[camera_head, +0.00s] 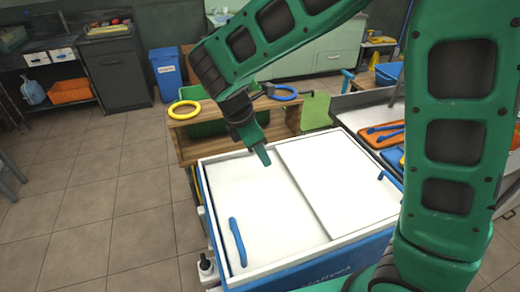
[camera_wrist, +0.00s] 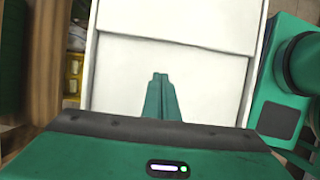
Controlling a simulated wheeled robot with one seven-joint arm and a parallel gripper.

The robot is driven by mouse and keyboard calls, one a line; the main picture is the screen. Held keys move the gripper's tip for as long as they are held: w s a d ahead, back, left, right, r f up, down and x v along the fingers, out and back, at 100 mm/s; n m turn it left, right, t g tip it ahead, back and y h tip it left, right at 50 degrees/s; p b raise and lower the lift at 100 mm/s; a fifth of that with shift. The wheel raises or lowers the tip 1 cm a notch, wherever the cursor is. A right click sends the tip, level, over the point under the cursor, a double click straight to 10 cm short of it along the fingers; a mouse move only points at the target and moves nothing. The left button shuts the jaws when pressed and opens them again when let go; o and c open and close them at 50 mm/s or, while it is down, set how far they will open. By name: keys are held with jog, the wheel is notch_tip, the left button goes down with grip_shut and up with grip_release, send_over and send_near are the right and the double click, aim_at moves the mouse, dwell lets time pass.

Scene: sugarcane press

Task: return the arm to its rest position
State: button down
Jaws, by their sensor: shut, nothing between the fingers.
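My gripper (camera_head: 262,157) is at the end of my green arm, pointing down over the white top of a box-like unit (camera_head: 262,215). In the wrist view my gripper (camera_wrist: 160,77) has its green fingers together, with nothing between them. The white top (camera_wrist: 165,60) fills the space beyond the fingertips. The fingers look a little above the surface, but the exact gap cannot be told. My arm reaches across the upper right of the head view.
A blue handle (camera_head: 237,242) and a smaller blue handle (camera_head: 382,175) sit on the white top. Behind it is a wooden stand (camera_head: 198,146) with a yellow ring (camera_head: 184,109) and a blue ring (camera_head: 283,93). A blue bin (camera_head: 166,75) stands farther back. Tiled floor (camera_head: 95,200) is clear at left.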

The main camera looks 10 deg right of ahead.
jog(key=s+d+r+m+g+y, duration=0.1)
jog(key=s+d+r+m, duration=0.15)
jog(key=d+m, duration=0.5)
jog(key=s+d+r+m, duration=0.2)
jog(key=s+d+m, duration=0.2)
jog(key=d, duration=0.7)
jog(key=s+d+m+y, duration=0.1)
jog(key=s+d+m, duration=0.3)
jog(key=s+m, duration=0.3)
jog(key=s+d+m+y, duration=0.2)
jog(key=s+d+m, duration=0.2)
jog(key=s+m, duration=0.3)
jog(key=s, duration=0.2)
jog(key=shift+s+d+r, duration=0.15)
jog(key=shift+s+d, duration=0.15)
